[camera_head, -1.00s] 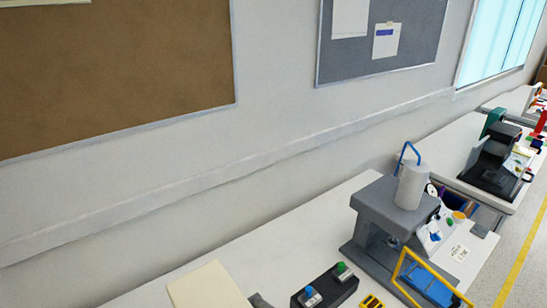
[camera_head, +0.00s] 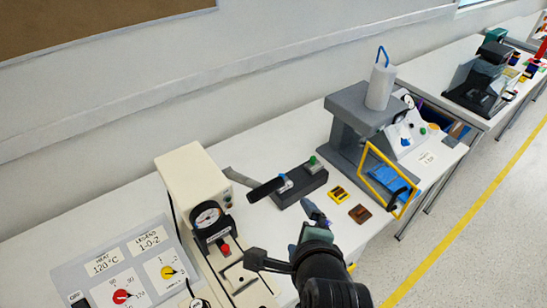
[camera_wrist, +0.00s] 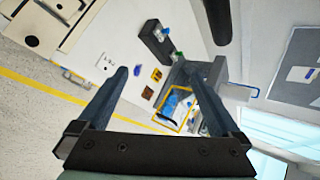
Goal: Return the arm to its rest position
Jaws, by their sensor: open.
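My gripper (camera_head: 306,222) is in front of the bench in the head view, with my dark arm below it. In the wrist view its two blue-grey fingers (camera_wrist: 152,90) stand wide apart with nothing between them. The gripper is open and touches nothing that I can see. A grey switch panel (camera_head: 75,275) at the lower left of the head view carries a red rotary knob (camera_head: 121,296) and a yellow rotary knob (camera_head: 168,272), under labels reading "HEAT 120 °C" and "LEGEND 1-0-2". The panel is partly cut off by the frame edge.
A cream machine with a gauge (camera_head: 206,216) stands beside the panel. A black box with blue and green buttons (camera_head: 300,184) lies behind my gripper. A grey press with a yellow frame (camera_head: 388,178) stands to the right. Open floor (camera_head: 470,230) lies farther right.

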